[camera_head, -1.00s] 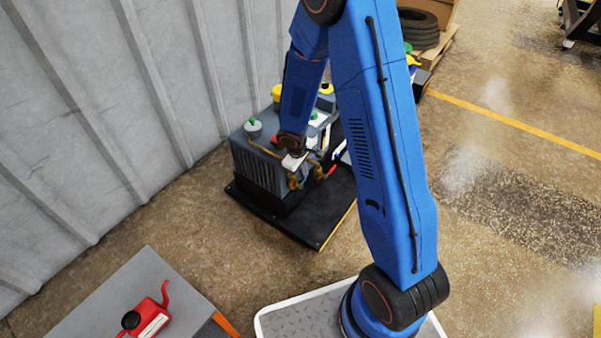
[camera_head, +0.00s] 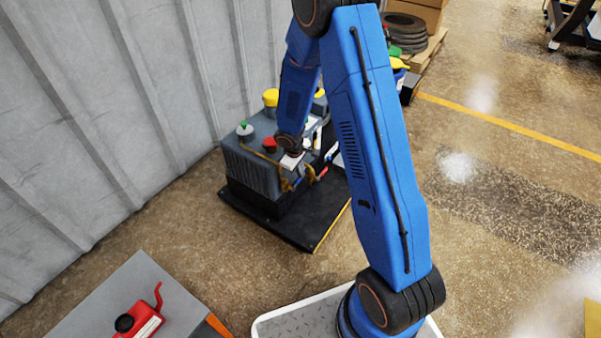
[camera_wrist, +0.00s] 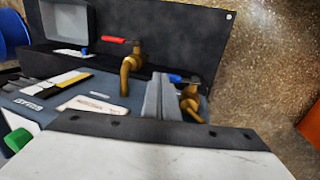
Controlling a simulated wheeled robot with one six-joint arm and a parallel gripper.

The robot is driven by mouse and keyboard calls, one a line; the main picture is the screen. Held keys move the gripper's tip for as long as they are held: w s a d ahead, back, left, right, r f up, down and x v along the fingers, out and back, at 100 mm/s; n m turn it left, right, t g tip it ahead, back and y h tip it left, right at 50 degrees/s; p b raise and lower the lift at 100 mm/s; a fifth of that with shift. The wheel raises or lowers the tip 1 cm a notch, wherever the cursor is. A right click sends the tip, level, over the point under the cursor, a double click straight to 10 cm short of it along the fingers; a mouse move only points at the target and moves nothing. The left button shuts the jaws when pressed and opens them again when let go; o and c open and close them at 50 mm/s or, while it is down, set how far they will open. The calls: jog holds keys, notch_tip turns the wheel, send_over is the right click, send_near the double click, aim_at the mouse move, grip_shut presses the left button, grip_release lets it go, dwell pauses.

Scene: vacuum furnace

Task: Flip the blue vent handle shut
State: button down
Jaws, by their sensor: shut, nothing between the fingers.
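The blue vent handle (camera_wrist: 178,78) shows in the wrist view just right of my fingertips, on a brass valve (camera_wrist: 190,101). The fingers partly hide it, and I cannot tell whether they touch it. My gripper (camera_wrist: 162,92) is shut and empty, with its fingers pointing into the space beside that valve. In the head view my gripper (camera_head: 291,160) is over the front edge of the grey furnace unit (camera_head: 248,172); the blue handle is not clearly visible there.
A second brass valve (camera_wrist: 131,62) with a red handle (camera_wrist: 114,39) stands left of my fingers in the wrist view. In the head view, yellow (camera_head: 271,97), green-topped (camera_head: 245,130) and red (camera_head: 269,144) parts sit on the unit. A red can (camera_head: 138,320) lies on a grey table.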

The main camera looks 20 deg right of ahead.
jog(key=shift+a, duration=0.1)
jog(key=shift+s+a+f, duration=0.3)
jog(key=shift+s+a, duration=0.1)
jog(key=shift+a, duration=0.05)
